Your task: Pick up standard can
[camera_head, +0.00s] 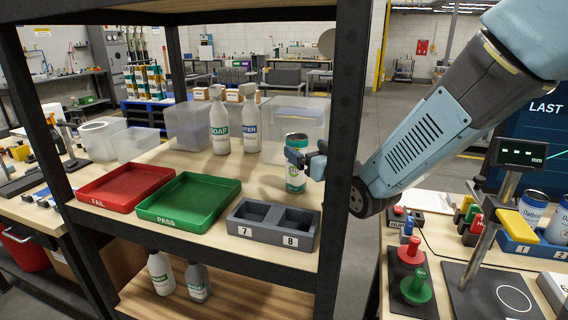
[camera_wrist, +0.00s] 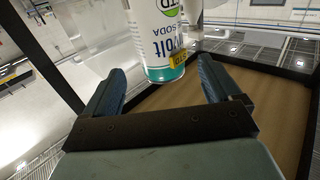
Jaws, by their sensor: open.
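The standard can (camera_head: 296,181) is white with teal bands and stands upright on the wooden shelf, right of the bottles. In the wrist view the can (camera_wrist: 163,45) shows "Volt SODA" lettering and a small yellow tag, and its top is cut off by the frame. My gripper (camera_head: 306,162) reaches in past the shelf's right post at the can's upper half. In the wrist view my gripper (camera_wrist: 161,74) is open, with one finger to each side of the can's lower end. Gaps show between the can and both fingers.
A grey two-slot holder (camera_head: 272,228) marked 7 and 8 stands in front of the can. The green PASS tray (camera_head: 190,200) and red FAIL tray (camera_head: 125,186) lie left. SOAP (camera_head: 219,125) and WATER (camera_head: 250,125) bottles and clear bins stand behind. The dark post (camera_head: 345,130) is close to my arm.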

